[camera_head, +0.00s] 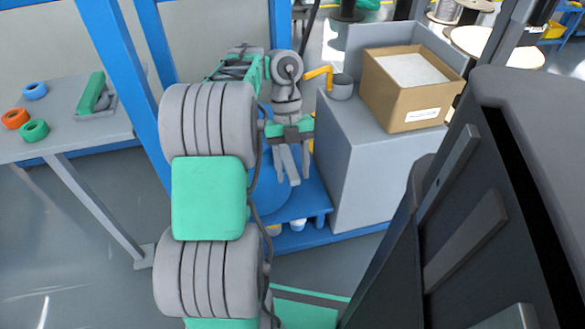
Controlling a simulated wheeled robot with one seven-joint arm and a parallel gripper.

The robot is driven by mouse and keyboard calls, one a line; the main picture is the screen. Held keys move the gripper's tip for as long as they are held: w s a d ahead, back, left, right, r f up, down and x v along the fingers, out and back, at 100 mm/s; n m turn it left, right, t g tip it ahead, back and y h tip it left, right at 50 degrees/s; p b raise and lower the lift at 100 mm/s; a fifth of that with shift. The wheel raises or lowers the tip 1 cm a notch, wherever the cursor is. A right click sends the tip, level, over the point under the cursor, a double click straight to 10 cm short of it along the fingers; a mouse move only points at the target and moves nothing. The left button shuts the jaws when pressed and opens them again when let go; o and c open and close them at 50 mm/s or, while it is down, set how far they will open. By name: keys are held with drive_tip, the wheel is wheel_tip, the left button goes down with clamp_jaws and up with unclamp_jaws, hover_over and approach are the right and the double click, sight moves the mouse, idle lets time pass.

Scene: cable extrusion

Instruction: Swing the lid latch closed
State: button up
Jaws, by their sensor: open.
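My gripper (299,176) points down near the middle of the view, with its two grey fingers apart and nothing seen between them. A blue rounded body (268,194) is partly visible below and behind the fingers; I cannot tell whether they touch it. A yellow bent bar (319,74) stands right of my wrist, beside a grey cup-like part (341,88) on the grey cabinet. I cannot tell whether this bar is the lid latch. No lid can be made out clearly; my arm hides much of the area around the blue body.
A grey cabinet (362,165) stands right of my gripper, bearing an open cardboard box (405,103) of white material. Blue posts (121,75) rise at left. A table (70,137) there holds coloured rings (34,130). A large dark structure fills the right foreground.

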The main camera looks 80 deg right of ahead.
sight(290, 166)
drive_tip(key=p+v, duration=0.6)
drive_tip(key=shift+r, duration=0.4)
drive_tip(key=shift+w+d+r+p, duration=0.1)
drive_tip(key=shift+d+r+p, duration=0.05)
drive_tip(key=shift+r+p, duration=0.15)
drive_tip(key=shift+f, duration=0.15)
